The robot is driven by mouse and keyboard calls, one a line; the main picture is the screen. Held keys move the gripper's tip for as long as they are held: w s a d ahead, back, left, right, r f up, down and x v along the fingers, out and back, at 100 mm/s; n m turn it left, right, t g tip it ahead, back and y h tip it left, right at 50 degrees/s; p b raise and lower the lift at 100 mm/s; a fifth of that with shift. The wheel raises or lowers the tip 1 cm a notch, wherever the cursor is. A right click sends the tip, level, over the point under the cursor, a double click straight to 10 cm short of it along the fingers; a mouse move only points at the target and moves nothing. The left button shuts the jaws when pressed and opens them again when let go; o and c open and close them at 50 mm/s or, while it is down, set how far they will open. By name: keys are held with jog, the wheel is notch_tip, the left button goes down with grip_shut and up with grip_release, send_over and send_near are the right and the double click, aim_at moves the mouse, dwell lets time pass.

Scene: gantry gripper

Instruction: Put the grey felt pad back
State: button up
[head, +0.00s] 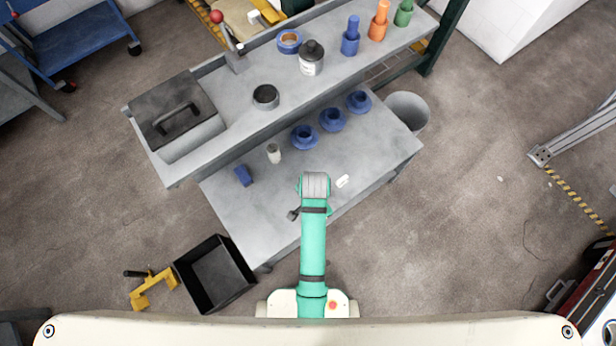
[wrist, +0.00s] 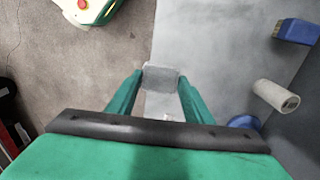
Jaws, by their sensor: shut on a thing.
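My gripper (wrist: 160,82) is shut on the grey felt pad (wrist: 161,75) in the wrist view. The pad is a small, light grey piece between the green fingertips. It is held over the front part of the grey workbench (wrist: 205,45), near its edge; the height above the surface is hard to judge. In the head view my arm hides the pad and most of the gripper. A grey bin with a dark, handled lid (head: 172,108) stands at the left of the raised shelf.
On the lower bench stand several blue flanged cups (head: 333,120), a white cylinder (head: 274,153), a blue block (head: 243,175) and a small white item (head: 342,181). The raised shelf (head: 218,95) holds a black cup (head: 265,97) and a bottle (head: 311,60). A black crate (head: 214,274) stands on the floor.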

jog(key=w+f, duration=0.2)
jog(key=w+a+f, duration=0.1)
jog(key=w+f, duration=0.3)
jog(key=shift+w+a+f, duration=0.25)
jog(key=shift+a+f, duration=0.05)
jog(key=shift+w+f, duration=0.15)
jog(key=shift+f, duration=1.5)
jog(key=o, duration=1)
jog(key=shift+f, duration=0.1)
